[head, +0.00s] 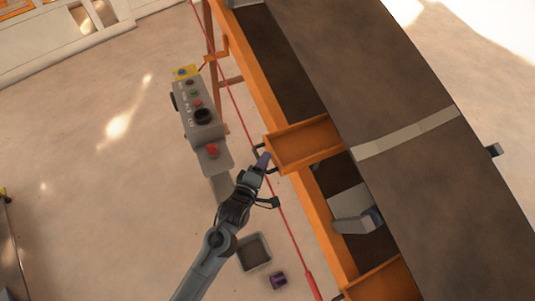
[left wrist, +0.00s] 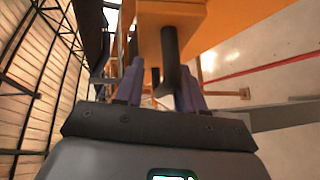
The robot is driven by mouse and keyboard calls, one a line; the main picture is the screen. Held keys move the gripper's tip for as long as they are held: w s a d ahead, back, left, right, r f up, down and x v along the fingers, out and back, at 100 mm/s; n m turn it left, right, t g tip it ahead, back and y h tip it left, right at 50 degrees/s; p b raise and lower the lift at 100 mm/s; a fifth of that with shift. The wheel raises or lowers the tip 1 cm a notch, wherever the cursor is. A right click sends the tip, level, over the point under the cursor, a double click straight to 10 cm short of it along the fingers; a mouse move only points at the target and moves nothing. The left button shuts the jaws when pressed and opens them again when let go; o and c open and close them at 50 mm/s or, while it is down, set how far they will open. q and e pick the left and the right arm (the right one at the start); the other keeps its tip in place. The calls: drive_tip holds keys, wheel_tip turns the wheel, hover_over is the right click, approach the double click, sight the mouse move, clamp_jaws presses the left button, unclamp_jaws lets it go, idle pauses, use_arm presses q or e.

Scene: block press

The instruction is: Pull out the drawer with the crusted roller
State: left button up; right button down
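An orange drawer (head: 305,145) sits in the orange side frame beside the dark conveyor belt, with a black handle on its left face. My left gripper (head: 264,160) is at this handle. In the left wrist view the purple fingers of my left gripper (left wrist: 158,72) stand apart, with the black handle (left wrist: 170,58) between them and a gap on its left. The orange drawer front (left wrist: 172,14) is just above. Contact with the handle cannot be told. A second orange drawer (head: 385,284) shows at the bottom edge. I cannot make out a crusted roller. My right gripper is out of view.
A grey control box (head: 200,115) with coloured buttons and a red button stands left of the frame. A red cord (head: 238,112) runs along the frame. A grey bin (head: 254,252) and a small purple object (head: 278,280) are on the floor.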

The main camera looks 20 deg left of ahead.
use_arm(q)
drive_tip(key=shift+w+f, duration=0.15)
drive_tip(key=shift+w, duration=0.7)
drive_tip(key=shift+w+f, duration=0.1)
drive_tip(key=shift+w, duration=0.75)
clamp_jaws()
